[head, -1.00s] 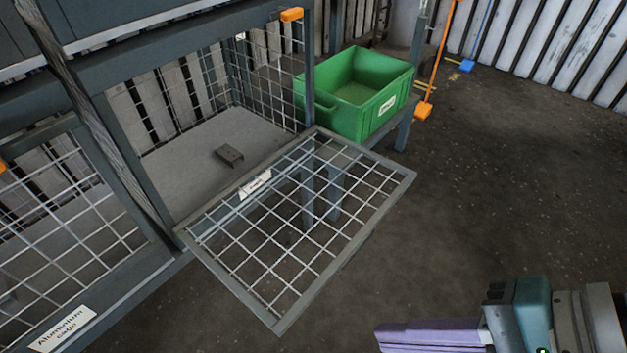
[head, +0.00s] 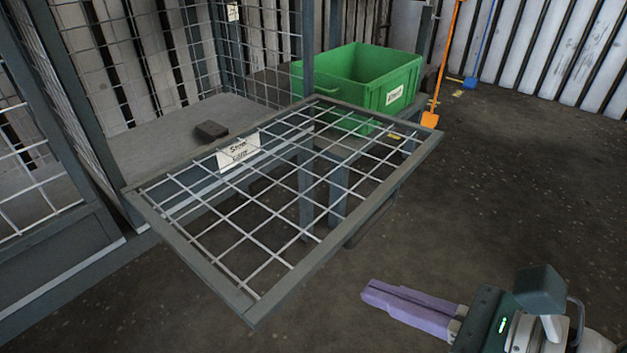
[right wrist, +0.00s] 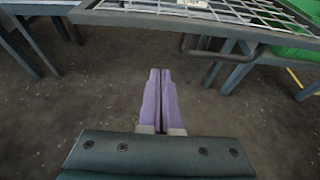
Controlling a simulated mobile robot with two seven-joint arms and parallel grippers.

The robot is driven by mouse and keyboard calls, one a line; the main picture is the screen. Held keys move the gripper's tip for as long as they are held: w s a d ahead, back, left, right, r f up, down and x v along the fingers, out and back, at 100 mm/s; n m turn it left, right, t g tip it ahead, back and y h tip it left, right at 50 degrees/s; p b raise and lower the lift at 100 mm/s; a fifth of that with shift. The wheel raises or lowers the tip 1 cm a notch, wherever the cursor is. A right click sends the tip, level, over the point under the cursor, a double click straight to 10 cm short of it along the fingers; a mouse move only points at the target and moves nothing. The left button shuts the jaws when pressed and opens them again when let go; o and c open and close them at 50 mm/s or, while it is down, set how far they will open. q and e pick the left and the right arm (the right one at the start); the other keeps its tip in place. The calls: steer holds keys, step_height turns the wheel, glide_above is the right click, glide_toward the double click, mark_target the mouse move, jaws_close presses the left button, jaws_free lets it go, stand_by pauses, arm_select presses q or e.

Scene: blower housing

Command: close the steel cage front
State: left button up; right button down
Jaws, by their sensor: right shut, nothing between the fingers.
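The steel cage front (head: 270,190) is a grey-framed wire mesh panel with a white label (head: 238,150). In the head view it is folded down, sticking out roughly level from the open cage (head: 190,110). In the right wrist view its mesh and frame (right wrist: 200,15) cross the top, with a dark bar-like handle (right wrist: 222,52) below the frame. My right gripper (head: 367,291) has purple fingers and is shut and empty. It is in front of and to the right of the panel, apart from it. In the right wrist view its fingers (right wrist: 160,74) are together. My left gripper is not in view.
A small dark block (head: 211,130) lies on the cage floor. A green crate (head: 356,78) stands just right of the cage on a stand. An orange-handled tool (head: 430,119) leans farther back.

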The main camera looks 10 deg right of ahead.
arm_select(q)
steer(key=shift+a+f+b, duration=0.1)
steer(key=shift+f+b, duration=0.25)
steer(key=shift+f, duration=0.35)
arm_select(e)
steer(key=shift+w+a+r, duration=0.55)
steer(key=shift+w+a, duration=0.2)
steer(key=shift+w, duration=0.2)
steer(key=shift+w+a+r, duration=0.55)
steer(key=shift+w+a, duration=0.15)
steer(key=shift+w, duration=0.2)
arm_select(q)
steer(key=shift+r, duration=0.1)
